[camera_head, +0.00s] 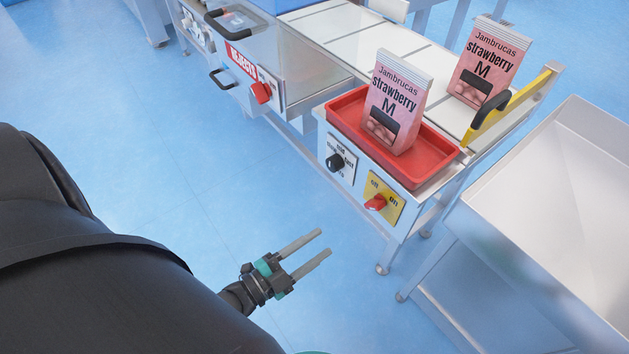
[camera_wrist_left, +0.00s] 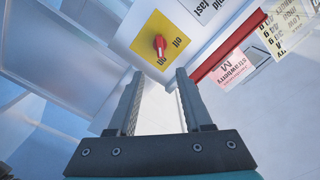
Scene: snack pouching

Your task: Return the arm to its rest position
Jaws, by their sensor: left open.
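My left gripper (camera_head: 310,253) is open and empty, low over the blue floor in front of the machine. Its two fingers (camera_wrist_left: 158,100) also show apart in the left wrist view, with nothing between them. A strawberry pouch (camera_head: 395,102) stands upright in the red tray (camera_head: 438,164) on the machine. A second strawberry pouch (camera_head: 488,62) stands behind it on the conveyor.
A yellow panel with a red knob (camera_head: 376,203) and a black knob (camera_head: 336,161) are on the machine's front. A yellow guard bar (camera_head: 512,105) edges the conveyor. A metal bin (camera_head: 560,180) stands at right. Open floor surrounds my left gripper.

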